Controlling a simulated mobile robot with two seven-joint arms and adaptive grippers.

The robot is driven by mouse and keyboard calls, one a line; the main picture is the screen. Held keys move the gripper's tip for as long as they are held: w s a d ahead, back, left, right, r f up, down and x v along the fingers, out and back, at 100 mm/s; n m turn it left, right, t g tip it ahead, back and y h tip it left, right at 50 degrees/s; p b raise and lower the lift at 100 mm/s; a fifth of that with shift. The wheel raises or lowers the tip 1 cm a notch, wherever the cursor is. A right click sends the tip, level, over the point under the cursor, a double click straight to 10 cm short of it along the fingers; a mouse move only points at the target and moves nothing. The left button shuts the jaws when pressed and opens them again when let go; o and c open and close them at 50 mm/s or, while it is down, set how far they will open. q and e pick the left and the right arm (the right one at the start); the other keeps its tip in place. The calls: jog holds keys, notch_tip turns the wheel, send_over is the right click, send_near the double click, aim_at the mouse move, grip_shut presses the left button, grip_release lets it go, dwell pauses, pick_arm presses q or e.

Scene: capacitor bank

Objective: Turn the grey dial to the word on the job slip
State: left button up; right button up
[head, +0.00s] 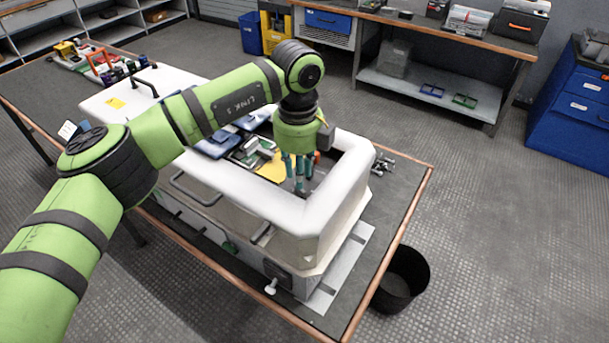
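A large white cabinet (318,215) with an open top lies on the workbench. My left gripper (300,184) points down into the right end of its opening. The gripper's fingers are small and partly overlap dark parts behind them, so I cannot tell whether they are open or shut. I cannot make out a grey dial; my arm hides part of the opening. No job slip can be read. My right gripper is not in view.
Blue and green parts (217,143) and a yellow piece (277,168) sit inside the opening, near the gripper. The raised white rim surrounds it. Small metal parts (383,163) lie at the bench's right. A black bin (402,277) stands on the floor.

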aim_at(297, 194)
pick_arm(q)
jog(key=f, duration=0.1)
jog(key=f+p, duration=0.1)
jog(key=f, duration=0.1)
jog(key=shift+s+a, duration=0.15)
jog(key=shift+a, duration=0.05)
jog(key=shift+d+f, duration=0.2)
jog(key=shift+f, duration=0.25)
grip_shut()
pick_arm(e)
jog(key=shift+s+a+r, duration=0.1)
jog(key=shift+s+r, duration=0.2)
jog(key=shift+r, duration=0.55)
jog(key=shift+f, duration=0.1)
